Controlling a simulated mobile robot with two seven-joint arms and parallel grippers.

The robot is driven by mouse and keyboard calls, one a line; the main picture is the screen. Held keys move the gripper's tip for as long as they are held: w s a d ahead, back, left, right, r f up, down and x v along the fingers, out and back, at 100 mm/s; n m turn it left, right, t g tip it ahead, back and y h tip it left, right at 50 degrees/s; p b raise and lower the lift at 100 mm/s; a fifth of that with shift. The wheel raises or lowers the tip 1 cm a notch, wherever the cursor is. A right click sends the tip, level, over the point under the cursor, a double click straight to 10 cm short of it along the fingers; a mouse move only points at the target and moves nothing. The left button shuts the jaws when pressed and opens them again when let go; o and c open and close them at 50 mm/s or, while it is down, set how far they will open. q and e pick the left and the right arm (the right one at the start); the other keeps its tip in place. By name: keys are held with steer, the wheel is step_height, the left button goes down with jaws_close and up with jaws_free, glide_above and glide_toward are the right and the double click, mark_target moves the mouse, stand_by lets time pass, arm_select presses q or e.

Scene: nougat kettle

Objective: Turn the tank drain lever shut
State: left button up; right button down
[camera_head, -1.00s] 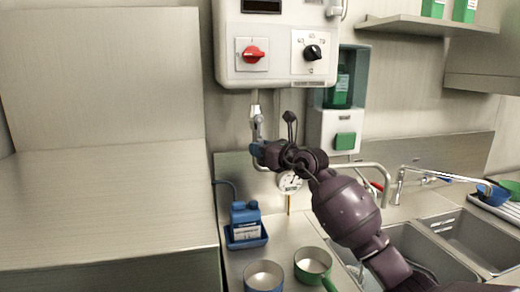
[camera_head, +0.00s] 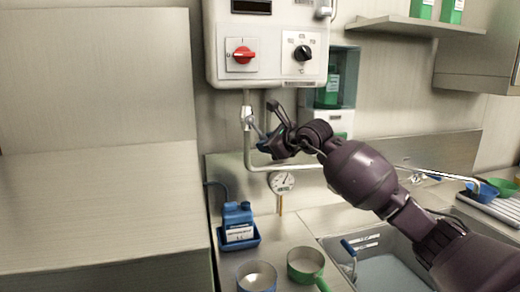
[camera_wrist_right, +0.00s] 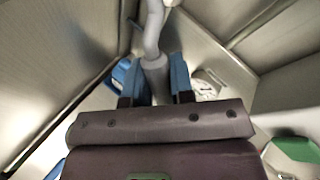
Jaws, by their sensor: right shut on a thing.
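The white tank (camera_head: 268,40) hangs on the back wall with a red switch and a black dial on its front. Its drain valve (camera_head: 247,118) sits on the pipe just below. The grey drain lever (camera_head: 258,131) slants down and right from the valve. My right gripper (camera_head: 266,143) is shut on the lever's lower end. In the right wrist view, the blue fingertips (camera_wrist_right: 154,82) stand on both sides of the grey lever (camera_wrist_right: 152,40). The grip partly hides the lever's end. My left gripper is not in view.
A round gauge (camera_head: 282,182) and a pipe lie below my right gripper. A blue bottle (camera_head: 238,222), a blue pot (camera_head: 257,276) and a green pot (camera_head: 306,262) stand on the counter. A soap dispenser (camera_head: 340,88) hangs right of the tank. The sink (camera_head: 385,270) is under my arm.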

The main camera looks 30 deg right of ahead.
steer(key=shift+s+d+r+n+g+h+b, duration=0.15)
steer(key=shift+d+r+n+g+h+b, duration=0.5)
steer(key=shift+d+n, duration=0.2)
steer(key=shift+s+d+r+n+g+h, duration=0.15)
steer(key=shift+d+r+n+g+h, duration=0.25)
steer(key=shift+r+n+h, duration=0.4)
steer(key=shift+s+d+r+n+g+h, duration=0.1)
steer(key=shift+d+r+n+g+h, duration=0.1)
steer(key=shift+r+n+h, duration=0.3)
steer(key=shift+d+r+n+g+h, duration=0.15)
steer(key=shift+r+n+h, duration=0.25)
steer(key=shift+r, duration=0.2)
steer(key=shift+d+r+n+h, duration=0.1)
steer(key=shift+r+n+h, duration=0.55)
steer(key=shift+r+h, duration=0.1)
steer(key=c, duration=1)
jaws_free()
